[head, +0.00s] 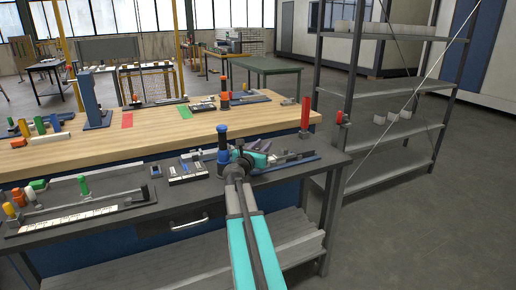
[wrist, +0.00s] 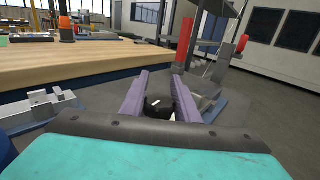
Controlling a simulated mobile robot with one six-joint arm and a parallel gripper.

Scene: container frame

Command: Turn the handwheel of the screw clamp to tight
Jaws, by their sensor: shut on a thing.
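The screw clamp (head: 300,157) lies on the dark front bench near its right end, a grey and blue body on a long base. In the wrist view its grey and blue parts (wrist: 213,106) show beyond and right of my fingers. Its handwheel (wrist: 159,104) is a dark round piece with a white mark, between my two purple fingers. My gripper (wrist: 159,92) is shut on the handwheel. In the head view my gripper (head: 274,160) reaches the clamp's left end from the left and hides the wheel. The wheel's turn angle cannot be told.
A blue-topped post (head: 222,143) stands close left of my wrist. A grey block fixture (head: 182,170) sits further left. A wooden bench (head: 150,134) with a red post (head: 305,114) is behind. A metal shelf (head: 385,90) stands right, with open floor before it.

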